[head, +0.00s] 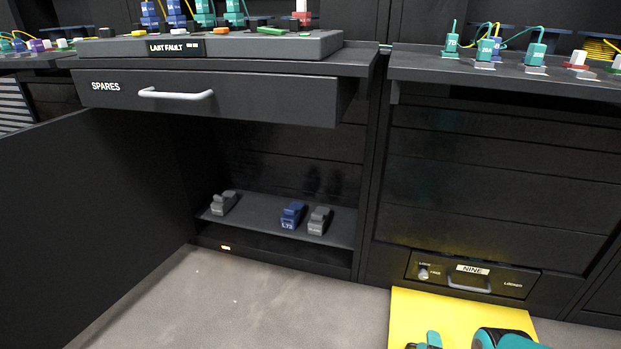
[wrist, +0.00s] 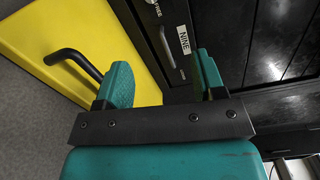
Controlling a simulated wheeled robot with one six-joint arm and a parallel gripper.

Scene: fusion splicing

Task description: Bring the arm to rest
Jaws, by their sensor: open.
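My gripper (wrist: 160,78) shows in the wrist view with its two teal fingers spread apart and nothing between them. Beyond the fingers is a drawer front labelled NINE (wrist: 184,40) with a grey bar handle. Teal parts of my arm and gripper show at the bottom edge of the head view, over a yellow panel (head: 412,318). The yellow panel fills the upper left of the wrist view, where a black handle (wrist: 72,60) stands out from it, left of the left finger. No contact between gripper and handle shows.
A shelf (head: 255,213) inside holds a blue LTS block (head: 292,215) and two grey ones. A dark door (head: 90,220) stands open at left. Grey floor (head: 270,300) is clear before the cabinet.

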